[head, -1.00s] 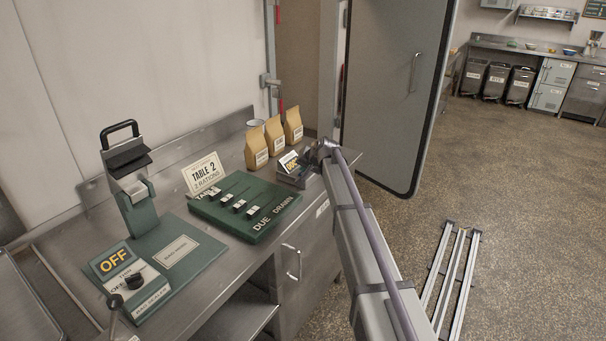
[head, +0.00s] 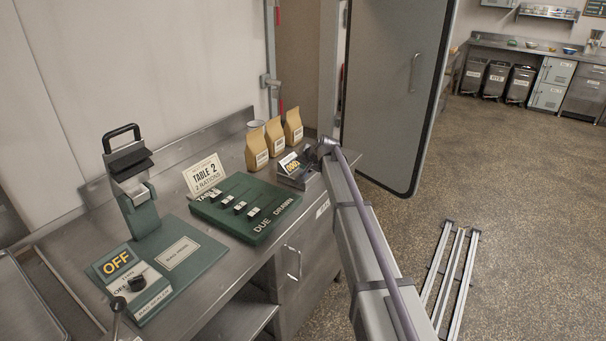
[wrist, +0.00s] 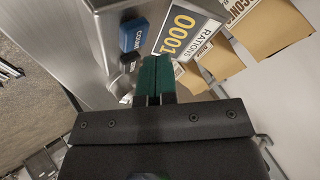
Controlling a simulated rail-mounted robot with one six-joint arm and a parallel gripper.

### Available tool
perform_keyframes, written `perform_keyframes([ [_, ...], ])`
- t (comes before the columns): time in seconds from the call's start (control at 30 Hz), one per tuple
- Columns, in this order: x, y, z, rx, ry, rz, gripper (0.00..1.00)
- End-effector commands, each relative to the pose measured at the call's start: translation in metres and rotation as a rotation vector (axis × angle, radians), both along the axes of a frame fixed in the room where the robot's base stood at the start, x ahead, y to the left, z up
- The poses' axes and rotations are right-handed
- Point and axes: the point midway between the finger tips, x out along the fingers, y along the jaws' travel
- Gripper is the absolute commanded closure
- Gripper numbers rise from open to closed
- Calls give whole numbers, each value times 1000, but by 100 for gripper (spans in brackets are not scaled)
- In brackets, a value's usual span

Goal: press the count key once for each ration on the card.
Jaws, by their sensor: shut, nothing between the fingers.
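The card (head: 205,175) reads TABLE 2, 2 RATIONS and stands upright behind the green board. The counter (head: 294,170) sits at the bench's far right end. In the wrist view its display (wrist: 178,27) reads 0001 above the word RATIONS. The blue count key (wrist: 133,35) is left of the display, with a smaller dark key (wrist: 130,62) nearby. My gripper (wrist: 154,62) is shut and empty, its green fingertips close to the keys. I cannot tell whether they touch. In the head view my arm hides the keys and most of my gripper (head: 322,150).
A green board (head: 235,222) with several sliders, marked DUE and DRAWN, lies left of the counter. Paper bags (head: 275,138) stand behind the counter. A bag sealer (head: 140,205) with an OFF sign is at the left. A grey door (head: 395,90) stands beyond the bench.

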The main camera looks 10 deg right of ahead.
Motion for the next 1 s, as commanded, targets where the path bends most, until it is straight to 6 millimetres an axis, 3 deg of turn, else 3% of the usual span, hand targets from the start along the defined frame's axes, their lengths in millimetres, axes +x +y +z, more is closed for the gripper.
perform_keyframes([
  [0.5,0,0,50,0,0,0,100],
  [1.0,0,0,50,0,0,0,100],
])
